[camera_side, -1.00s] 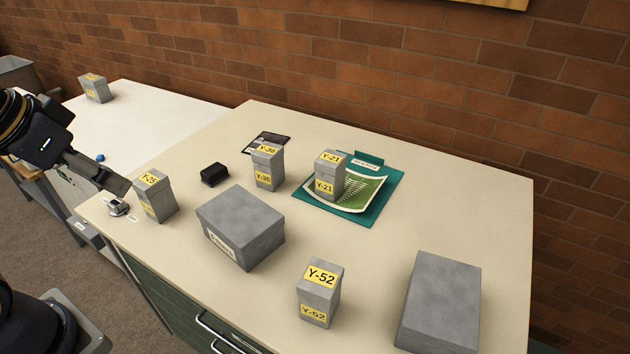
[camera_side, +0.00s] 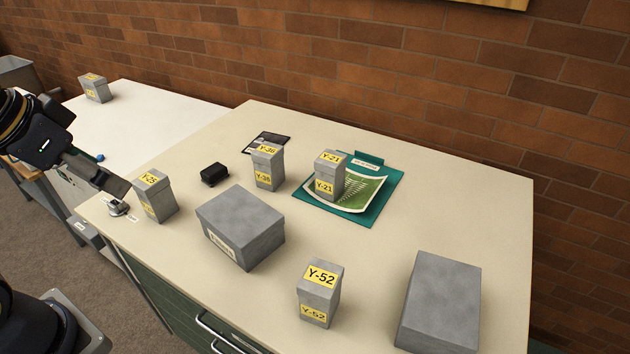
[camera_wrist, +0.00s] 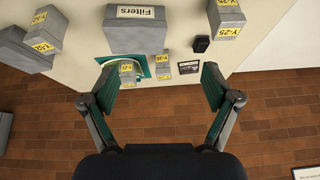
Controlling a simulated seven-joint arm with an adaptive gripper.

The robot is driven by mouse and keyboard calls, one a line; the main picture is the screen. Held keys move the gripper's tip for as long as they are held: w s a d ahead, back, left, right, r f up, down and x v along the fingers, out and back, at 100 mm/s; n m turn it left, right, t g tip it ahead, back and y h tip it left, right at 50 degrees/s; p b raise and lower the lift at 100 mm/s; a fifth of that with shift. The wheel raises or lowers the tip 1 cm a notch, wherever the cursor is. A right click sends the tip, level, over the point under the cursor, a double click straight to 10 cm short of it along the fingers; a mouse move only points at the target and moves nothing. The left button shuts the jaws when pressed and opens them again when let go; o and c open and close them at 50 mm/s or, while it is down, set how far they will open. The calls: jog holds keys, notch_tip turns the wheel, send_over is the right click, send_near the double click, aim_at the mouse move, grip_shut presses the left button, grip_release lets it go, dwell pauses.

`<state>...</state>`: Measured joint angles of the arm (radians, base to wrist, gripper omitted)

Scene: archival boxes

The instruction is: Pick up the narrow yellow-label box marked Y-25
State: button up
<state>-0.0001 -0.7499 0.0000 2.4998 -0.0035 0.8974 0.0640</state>
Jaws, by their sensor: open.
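The Y-25 box (camera_side: 160,203) is a narrow grey upright box with yellow labels, standing near the left edge of the cream table. In the wrist view, the Y-25 box (camera_wrist: 228,14) is at the upper right, outside the space between my fingers and partly cut off by the frame. My gripper (camera_wrist: 158,78) is open and empty, with its two fingers spread wide. In the side view, a part of my gripper (camera_side: 100,177) shows just left of the Y-25 box; a gap between them is hard to judge.
Similar narrow boxes are marked Y-36 (camera_side: 267,168), Y-21 (camera_side: 329,174) and Y-52 (camera_side: 319,293). A wide grey box (camera_side: 240,222) stands right of Y-25. Another large grey box (camera_side: 440,300) is front right. A small black object (camera_side: 214,174) lies behind. A brick wall (camera_side: 400,60) bounds the back.

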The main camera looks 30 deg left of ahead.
jog(key=w+r+m, duration=0.2)
jog(key=w+m, duration=0.1)
jog(key=n+g, duration=0.1)
jog(key=n, duration=0.2)
send_over(149, 179)
jog(key=s, duration=0.5)
notch_tip(149, 179, down, 6)
jog(key=x, duration=1.6)
jog(key=shift+s+f, duration=0.15)
jog(key=c, duration=1.5)
